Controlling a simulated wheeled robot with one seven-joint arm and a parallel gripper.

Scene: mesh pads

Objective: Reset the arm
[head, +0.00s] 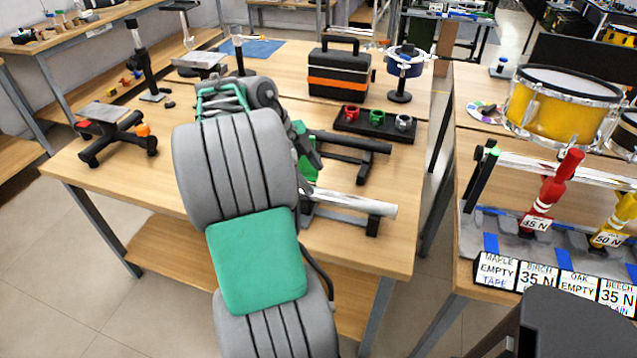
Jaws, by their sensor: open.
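My grey arm with its green panel (257,262) rises from the bottom of the head view and reaches over the wooden table (370,240). Its far end bends over beside the middle of the table. My gripper (308,158) shows only in part, behind the upper link and to its right, over the table. It is open. Its fingertips are not clear to see, and I see nothing held in it. The rest of the wrist is partly hidden by my arm.
Close to the right are a black frame (352,149) and a silver bar (352,202). Behind stand a tray with red, green and grey cups (374,130) and a toolbox (339,86). A black stand (118,136) is left. A yellow drum (560,112) stands on the right table.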

